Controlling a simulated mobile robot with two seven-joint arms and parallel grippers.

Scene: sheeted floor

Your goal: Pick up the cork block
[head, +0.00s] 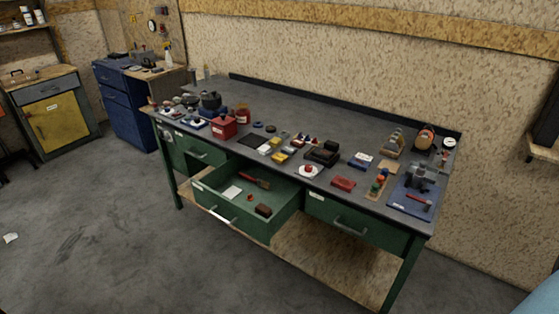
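I cannot clearly pick out the cork block at this distance. A small tan, flat piece (388,167) lies on the green workbench (300,100) toward its right end, and its colour is cork-like. A dark reddish-brown block (263,210) lies in the open drawer (240,217), near its front right corner; its material cannot be told. Neither of my grippers is in view, and nothing is seen touching these pieces.
The benchtop's front half is crowded: a red box (223,127), a black device (322,153), a blue mat (417,197) with a tool on it. The open drawer juts out in front. A closed drawer (352,221) is to its right. Floor (110,245) at the left is mostly clear.

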